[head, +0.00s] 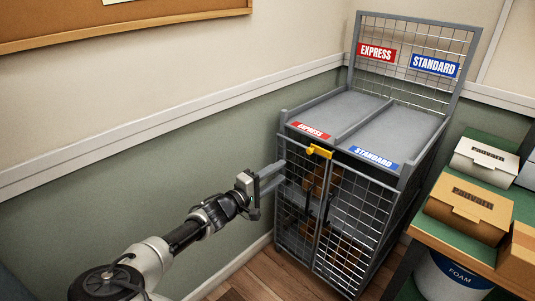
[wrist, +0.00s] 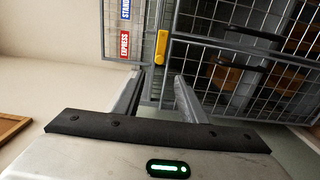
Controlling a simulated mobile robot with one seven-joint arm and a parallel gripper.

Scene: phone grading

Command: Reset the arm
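My gripper (head: 277,176) is at the end of my arm, in front of the left side of a grey wire cage cart. In the wrist view my gripper (wrist: 160,84) shows two grey fingers standing apart with nothing between them. The cart's mesh doors (head: 345,225) show beyond the fingers, and a yellow latch (head: 319,151) sits at their top. The latch also shows in the wrist view (wrist: 162,46), past the fingertips. Whether a finger touches the cart, I cannot tell.
The cart top has two grey lanes labelled EXPRESS (head: 310,130) and STANDARD (head: 374,158). Brown boxes (head: 318,182) are behind the mesh. At right, a green-topped table (head: 440,226) holds several cartons, with a FOAM bin (head: 455,275) below. A green wall (head: 150,180) stands behind my arm.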

